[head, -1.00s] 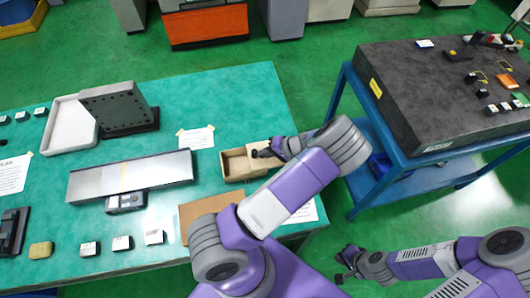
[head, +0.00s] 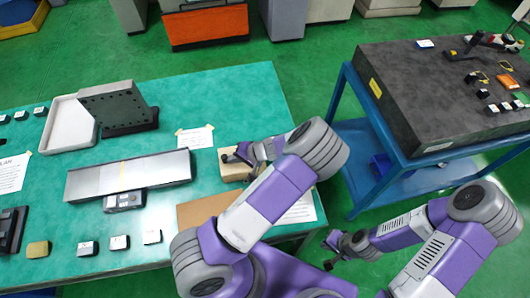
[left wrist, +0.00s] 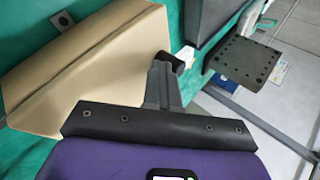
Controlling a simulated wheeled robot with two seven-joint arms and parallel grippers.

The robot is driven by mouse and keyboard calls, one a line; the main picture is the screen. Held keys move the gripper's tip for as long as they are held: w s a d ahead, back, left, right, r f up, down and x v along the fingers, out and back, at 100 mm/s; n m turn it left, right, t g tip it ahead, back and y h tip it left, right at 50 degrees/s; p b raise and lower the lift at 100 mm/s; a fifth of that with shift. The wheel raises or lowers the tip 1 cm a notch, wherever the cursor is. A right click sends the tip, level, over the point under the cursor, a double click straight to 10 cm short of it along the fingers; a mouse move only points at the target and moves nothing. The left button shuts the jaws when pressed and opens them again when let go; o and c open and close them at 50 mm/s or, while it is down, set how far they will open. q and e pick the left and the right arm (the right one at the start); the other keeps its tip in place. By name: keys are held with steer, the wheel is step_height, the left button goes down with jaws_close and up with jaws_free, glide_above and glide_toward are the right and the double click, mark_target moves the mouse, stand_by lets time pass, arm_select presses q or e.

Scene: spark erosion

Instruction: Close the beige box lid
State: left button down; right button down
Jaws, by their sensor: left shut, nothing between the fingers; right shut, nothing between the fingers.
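The beige box (head: 233,172) sits near the right edge of the green table in the head view, partly hidden by my left arm. Its lid lies over the opening, and no inside shows. In the left wrist view the box (left wrist: 85,65) shows smooth beige faces and a small metal latch plate (left wrist: 62,19). I cannot tell whether the lid is fully flush. My left gripper (head: 231,158) is shut and empty, at the box top; its fingertips (left wrist: 174,62) are by the box's edge in the wrist view. My right gripper (head: 331,243) is shut and empty over the floor.
A brown panel (head: 198,210) lies in front of the box, and a paper note (head: 196,138) behind it. A long metal plate (head: 125,175) lies to the left. A blue cart (head: 352,130) with a dark stone top stands right, across a floor gap.

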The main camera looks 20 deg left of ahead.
arm_select(q)
steer(key=d, duration=0.3)
steer(key=w+d+r, duration=0.1)
steer(key=d, duration=0.1)
steer(key=v, duration=0.8)
steer(key=shift+d+r, duration=0.15)
steer(key=shift+d, duration=0.05)
